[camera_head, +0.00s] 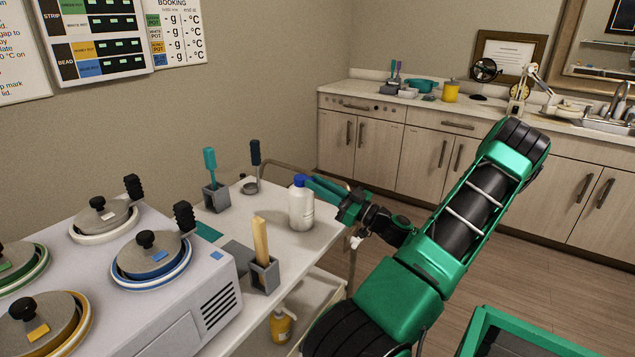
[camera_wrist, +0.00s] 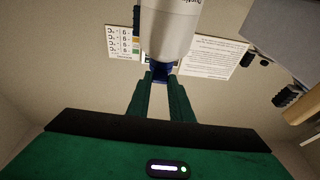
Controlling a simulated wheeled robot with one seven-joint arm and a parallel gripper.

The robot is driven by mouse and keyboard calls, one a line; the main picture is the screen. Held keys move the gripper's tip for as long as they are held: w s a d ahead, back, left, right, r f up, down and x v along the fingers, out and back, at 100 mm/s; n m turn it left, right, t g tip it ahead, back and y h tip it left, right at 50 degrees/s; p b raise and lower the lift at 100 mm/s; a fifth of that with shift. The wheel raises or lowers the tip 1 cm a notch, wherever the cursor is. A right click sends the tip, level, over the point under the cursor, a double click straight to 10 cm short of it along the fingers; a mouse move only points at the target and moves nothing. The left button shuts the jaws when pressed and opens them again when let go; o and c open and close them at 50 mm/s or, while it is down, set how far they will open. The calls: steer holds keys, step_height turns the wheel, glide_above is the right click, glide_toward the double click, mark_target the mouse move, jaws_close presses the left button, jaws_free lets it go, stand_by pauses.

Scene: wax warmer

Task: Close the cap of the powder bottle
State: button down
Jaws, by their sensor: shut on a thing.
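The powder bottle (camera_head: 301,209) is white and stands upright near the right edge of the trolley top. Its blue cap (camera_head: 299,180) is at the top of the bottle. My gripper (camera_head: 314,185) reaches in from the right at cap height, and its green fingers are shut on the cap. In the wrist view the bottle (camera_wrist: 168,28) appears upside down, with the blue cap (camera_wrist: 160,70) between the two fingertips (camera_wrist: 160,79). The fingers partly hide the cap, so I cannot tell whether it is fully seated.
A grey holder with a wooden stick (camera_head: 265,274) stands in front of the bottle. A holder with a teal spatula (camera_head: 215,196) and a dark-handled ladle (camera_head: 252,180) are to the left. The wax warmer (camera_head: 205,275) fills the left front. A metal rail (camera_head: 290,167) runs behind.

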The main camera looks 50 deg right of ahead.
steer(key=shift+f+t, duration=0.3)
steer(key=shift+f, duration=0.1)
stand_by(0.3)
steer(key=c, duration=1.6)
jaws_free()
steer(key=shift+o, duration=0.2)
steer(key=v, duration=1)
steer(key=shift+s, duration=0.3)
steer(key=shift+d+f, duration=0.1)
steer(key=shift+f, duration=0.05)
